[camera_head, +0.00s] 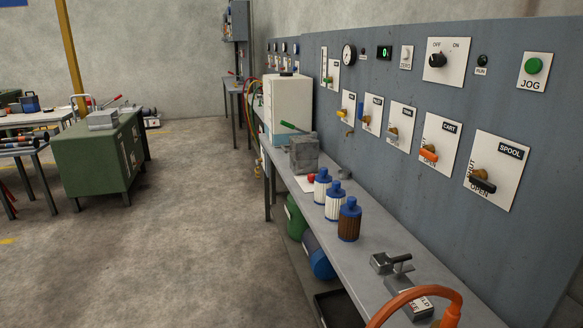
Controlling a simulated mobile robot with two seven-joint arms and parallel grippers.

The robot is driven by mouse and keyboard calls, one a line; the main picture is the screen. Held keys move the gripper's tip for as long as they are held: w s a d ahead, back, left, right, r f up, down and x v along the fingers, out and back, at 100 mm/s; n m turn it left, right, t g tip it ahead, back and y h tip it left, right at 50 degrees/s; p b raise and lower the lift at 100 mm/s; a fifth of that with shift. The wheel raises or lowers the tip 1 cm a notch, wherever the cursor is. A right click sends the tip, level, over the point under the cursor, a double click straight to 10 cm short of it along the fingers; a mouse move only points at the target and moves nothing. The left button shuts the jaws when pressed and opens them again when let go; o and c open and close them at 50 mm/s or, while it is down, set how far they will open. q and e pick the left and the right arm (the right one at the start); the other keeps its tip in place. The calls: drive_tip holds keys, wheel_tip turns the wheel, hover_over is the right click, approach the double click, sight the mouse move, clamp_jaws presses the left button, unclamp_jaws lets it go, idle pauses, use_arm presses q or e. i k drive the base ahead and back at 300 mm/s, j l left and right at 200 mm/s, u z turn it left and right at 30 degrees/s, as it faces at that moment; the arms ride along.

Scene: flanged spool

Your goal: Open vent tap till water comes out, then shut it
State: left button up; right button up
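A row of labelled taps runs along the grey wall panel on the right. The leftmost has a yellow handle (345,112); its label is too small to read, so I cannot tell if it is the vent tap. A small brass outlet (349,133) shows just below it. No running water is visible. Neither of my grippers is in view.
The grey bench (372,262) below the panel holds a grey block (304,156), several blue-capped cartridges (349,221) and a metal clamp (390,264). An orange curved hose or handle (450,296) rises at the front. The concrete floor (190,235) to the left is open.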

sight(343, 114)
drive_tip(key=i+j, duration=1.05)
drive_tip(key=i, duration=0.3)
drive_tip(key=i+j, duration=0.2)
drive_tip(key=i, duration=0.3)
drive_tip(key=i+j, duration=0.15)
drive_tip(key=i, duration=0.35)
drive_tip(key=i+l, duration=0.15)
drive_tip(key=i, duration=0.3)
drive_tip(key=i+l, duration=0.15)
drive_tip(key=i, duration=0.25)
drive_tip(key=z, duration=0.05)
